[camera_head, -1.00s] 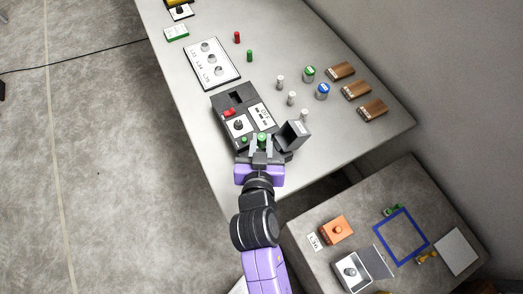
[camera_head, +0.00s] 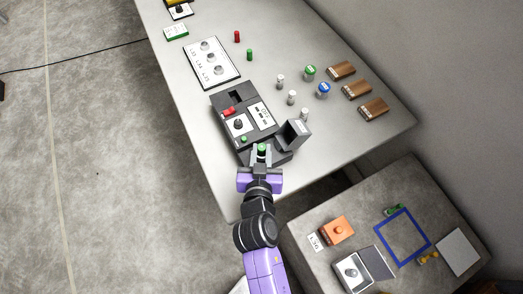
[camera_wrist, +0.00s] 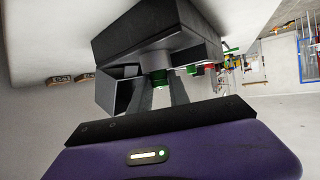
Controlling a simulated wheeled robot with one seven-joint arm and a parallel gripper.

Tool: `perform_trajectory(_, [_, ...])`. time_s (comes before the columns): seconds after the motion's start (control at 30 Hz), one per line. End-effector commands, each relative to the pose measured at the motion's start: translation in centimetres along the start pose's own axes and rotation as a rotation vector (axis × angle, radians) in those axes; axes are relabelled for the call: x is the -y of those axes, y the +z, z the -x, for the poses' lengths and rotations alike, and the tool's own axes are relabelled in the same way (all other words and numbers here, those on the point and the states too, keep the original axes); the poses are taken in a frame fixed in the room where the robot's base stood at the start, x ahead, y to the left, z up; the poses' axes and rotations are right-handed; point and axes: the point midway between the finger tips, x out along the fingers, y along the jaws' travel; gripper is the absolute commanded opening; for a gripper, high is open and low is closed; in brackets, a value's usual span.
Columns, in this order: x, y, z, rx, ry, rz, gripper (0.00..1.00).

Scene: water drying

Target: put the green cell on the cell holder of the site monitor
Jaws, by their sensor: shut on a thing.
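The site monitor (camera_head: 222,99) is a dark box on the long table, with a red switch, a knob and a small green button. Its open dark cover (camera_head: 294,132) stands at its right; the cover also shows in the wrist view (camera_wrist: 118,90). My gripper (camera_head: 261,153) is at the monitor's near end, shut on the green cell (camera_head: 262,147). In the wrist view the cell's green end (camera_wrist: 161,83) shows between the fingers, with a grey part against the dark body (camera_wrist: 150,30). The cell holder is hidden, and I cannot tell whether the cell touches it.
White cylinders (camera_head: 291,98), jars with green (camera_head: 309,73) and blue (camera_head: 323,91) lids, and brown blocks (camera_head: 356,90) stand to the right. A white panel with knobs (camera_head: 211,62) lies beyond the monitor. A lower table (camera_head: 350,208) is at bottom right.

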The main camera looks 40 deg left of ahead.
Motion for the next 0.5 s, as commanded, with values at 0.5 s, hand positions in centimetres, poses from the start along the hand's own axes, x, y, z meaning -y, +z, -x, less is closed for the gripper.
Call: perform_trajectory(0.5, [-0.1,1.5,-0.4,0.013,0.003,-0.002,0.32])
